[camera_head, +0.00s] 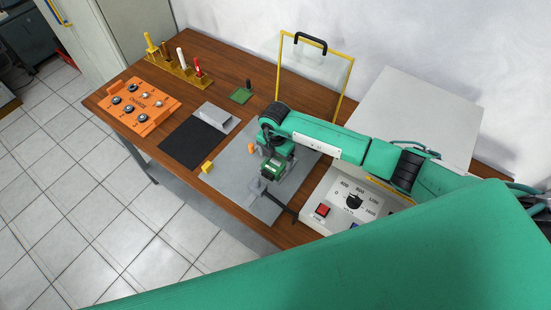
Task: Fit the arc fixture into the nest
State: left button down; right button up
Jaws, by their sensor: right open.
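My right gripper (266,178) is over the grey plate (232,165) in the middle of the table, pointing down, with its green arm coming in from the right. It is open, and its fingers are small and partly hidden by its own body. Small grey parts (257,188) show just below it; I cannot tell whether it touches them. A light grey block (215,118) lies at the far edge of the black mat (189,145). I cannot tell for certain which part is the arc fixture or which is the nest. My left gripper is not in view.
A yellow block (207,167) and orange piece (252,148) are on the plate. Left stands an orange knob panel (139,100); behind are a yellow rack (180,72), green pad (240,96) and yellow-framed clear screen (318,62). A dial box (345,212) stands right.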

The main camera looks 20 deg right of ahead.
aim_at(275, 162)
notch_tip(275, 162, up, 11)
jog(key=b, duration=0.2)
jog(key=shift+b, duration=0.35)
